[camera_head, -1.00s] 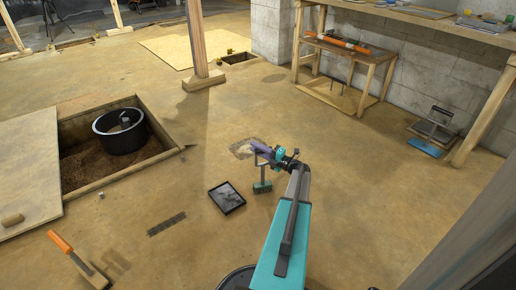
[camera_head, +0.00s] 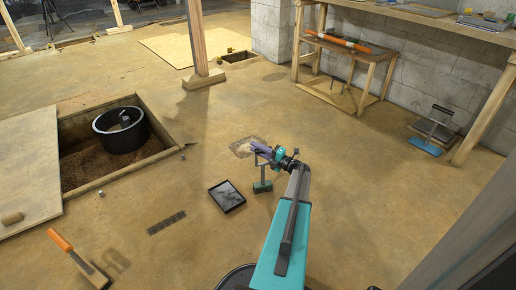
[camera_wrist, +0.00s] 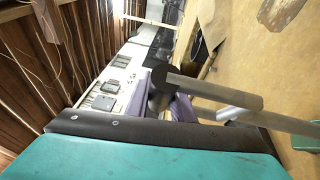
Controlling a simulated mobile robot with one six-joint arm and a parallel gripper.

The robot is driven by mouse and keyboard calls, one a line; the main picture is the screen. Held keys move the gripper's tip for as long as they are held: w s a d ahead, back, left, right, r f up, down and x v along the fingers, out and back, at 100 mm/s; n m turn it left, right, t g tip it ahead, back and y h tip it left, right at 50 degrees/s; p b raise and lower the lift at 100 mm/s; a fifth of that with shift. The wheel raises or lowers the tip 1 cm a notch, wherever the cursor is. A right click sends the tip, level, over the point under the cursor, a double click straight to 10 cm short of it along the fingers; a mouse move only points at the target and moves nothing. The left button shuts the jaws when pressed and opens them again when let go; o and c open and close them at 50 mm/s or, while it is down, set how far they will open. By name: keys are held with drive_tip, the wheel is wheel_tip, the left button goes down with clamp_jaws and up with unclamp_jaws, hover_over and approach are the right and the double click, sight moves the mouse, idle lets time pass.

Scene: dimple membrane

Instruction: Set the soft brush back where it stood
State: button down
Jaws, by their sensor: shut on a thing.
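The soft brush has a green block (camera_head: 262,187) and a thin grey metal handle that rises to a crossbar. In the head view my gripper (camera_head: 263,151), with purple fingers, is shut on the top of the handle. The brush hangs upright under it. I cannot tell whether the block touches the floor. In the wrist view the grey handle tubes (camera_wrist: 212,90) cross in front of my purple fingers (camera_wrist: 160,106), and part of the green block (camera_wrist: 305,138) shows at the right edge. The exact grip is partly hidden by the tubes.
A black-framed tray (camera_head: 227,196) lies left of the brush, and a dark-edged pale patch (camera_head: 243,147) is just beyond.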

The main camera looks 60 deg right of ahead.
drive_tip(key=shift+f, duration=0.15)
drive_tip(key=c, duration=1.5)
unclamp_jaws()
drive_tip(key=shift+o, duration=0.2)
drive_tip(key=s+f+p, duration=0.1)
drive_tip(key=s+p, duration=0.3)
drive_tip(key=s, duration=0.9)
drive_tip(key=shift+s, duration=0.4)
drive_tip(key=shift+w+p, duration=0.1)
drive_tip(key=shift+p, duration=0.2)
